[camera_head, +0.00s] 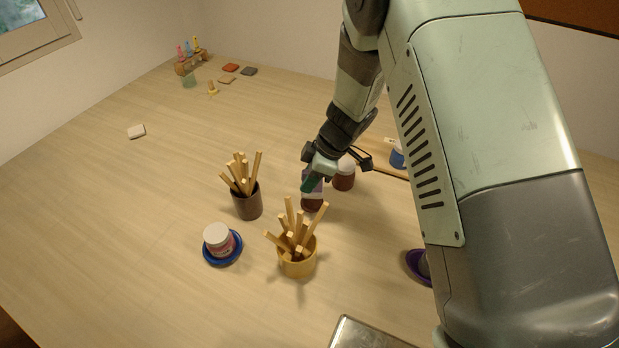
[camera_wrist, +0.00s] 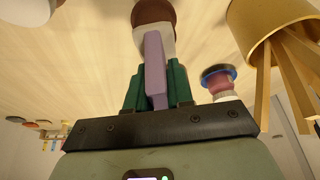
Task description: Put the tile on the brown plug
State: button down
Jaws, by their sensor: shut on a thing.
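My gripper (camera_head: 312,184) is low over the middle of the table, its green fingers (camera_wrist: 154,85) shut on a narrow lilac piece, which looks like the tile (camera_wrist: 155,65). In the wrist view, a white-topped brown jar (camera_wrist: 153,10) is right past the tile's end; I cannot tell whether they touch. In the head view, a brown jar (camera_head: 312,204) shows just below my gripper, partly hidden by it. Another brown jar with a white top (camera_head: 343,178) stands close by on the right. I cannot single out a brown plug for certain.
A dark pot of sticks (camera_head: 247,205) and a yellow pot of sticks (camera_head: 297,262) stand near my gripper. A white-lidded jar (camera_head: 217,239) sits on a blue saucer (camera_head: 224,260). Several tiles, including a red one (camera_head: 231,67), lie far back. The left of the table is mostly clear.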

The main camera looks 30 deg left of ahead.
jog(key=shift+f, duration=0.2)
jog(key=c, duration=1)
grip_release()
jog(key=shift+r, duration=0.15)
jog(key=v, duration=1.2)
